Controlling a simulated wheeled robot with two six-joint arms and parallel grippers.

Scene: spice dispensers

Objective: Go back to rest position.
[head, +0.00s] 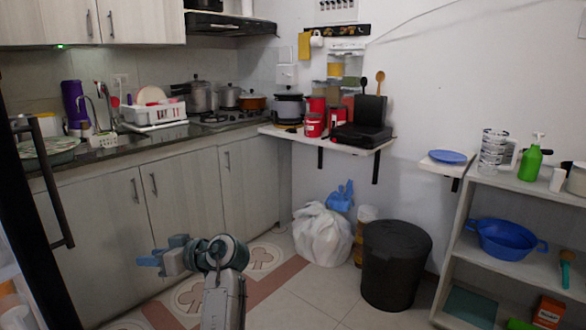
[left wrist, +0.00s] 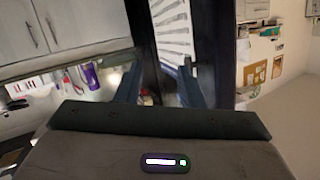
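My left gripper (head: 152,259) is low in the middle-left of the head view, in front of the lower cabinets, with its blue fingers pointing left. It touches nothing that I can see. In the left wrist view its two fingers (left wrist: 160,82) stand apart with nothing held between them. My right gripper is in neither view. The task line names no object.
A counter with a white dish rack (head: 152,114) and pots runs along the left. A black bin (head: 395,268) and white bag (head: 322,236) stand on the floor. A shelf (head: 520,190) holds a blue basin (head: 505,241) and green bottle (head: 530,162). Open floor shows in front.

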